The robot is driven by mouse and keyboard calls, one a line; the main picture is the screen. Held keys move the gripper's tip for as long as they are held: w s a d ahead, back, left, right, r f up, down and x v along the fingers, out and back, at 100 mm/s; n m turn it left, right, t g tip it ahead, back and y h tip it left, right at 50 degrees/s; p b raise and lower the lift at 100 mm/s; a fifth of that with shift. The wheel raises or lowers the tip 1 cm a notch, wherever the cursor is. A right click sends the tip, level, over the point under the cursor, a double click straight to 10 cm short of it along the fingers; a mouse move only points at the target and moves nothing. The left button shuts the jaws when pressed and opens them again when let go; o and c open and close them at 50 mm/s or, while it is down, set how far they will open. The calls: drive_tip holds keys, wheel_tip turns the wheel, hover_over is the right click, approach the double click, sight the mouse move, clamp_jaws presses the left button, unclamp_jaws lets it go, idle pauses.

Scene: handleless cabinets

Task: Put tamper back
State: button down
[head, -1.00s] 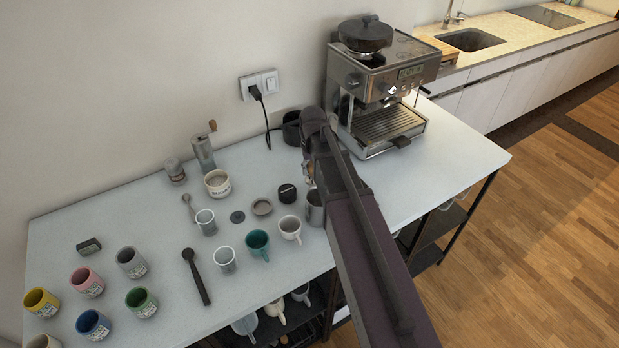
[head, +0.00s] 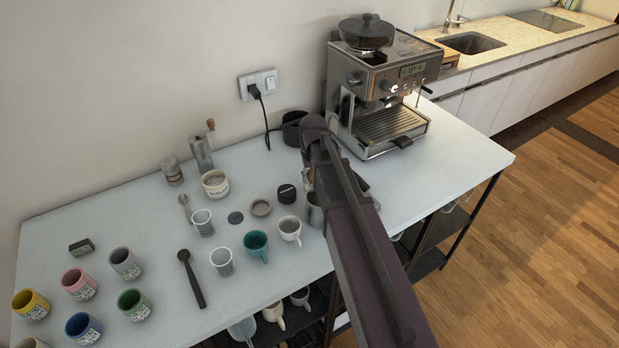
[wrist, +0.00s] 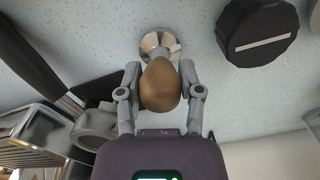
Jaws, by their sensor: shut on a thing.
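The tamper has a rounded wooden handle (wrist: 160,86) and a round metal base (wrist: 158,42), both seen in the wrist view. My gripper (wrist: 160,78) is shut on the wooden handle, with one finger on each side. The base is over the pale speckled tabletop; I cannot tell whether it touches it. In the head view my arm hides most of the tamper and the fingers, beside the coffee machine (head: 385,90).
In the wrist view a black round object (wrist: 262,25) is right of the tamper, and a portafilter (wrist: 95,128) with a dark handle lies left. The head view shows a black container (head: 291,128) by the wall, a white cup (head: 290,231) and a teal cup (head: 256,245).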

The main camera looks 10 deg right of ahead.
drive_tip(key=shift+c, duration=1.3)
unclamp_jaws()
drive_tip(key=shift+r, duration=0.15)
wheel_tip(320, 180, up, 12)
drive_tip(key=p, duration=1.2)
drive_tip(key=shift+s, duration=0.1)
drive_tip(key=s, duration=1.5)
drive_tip(key=shift+s+a, duration=0.25)
drive_tip(key=shift+a, duration=0.1)
wheel_tip(320, 180, down, 5)
drive_tip(key=b, duration=0.4)
drive_tip(key=shift+r, duration=0.1)
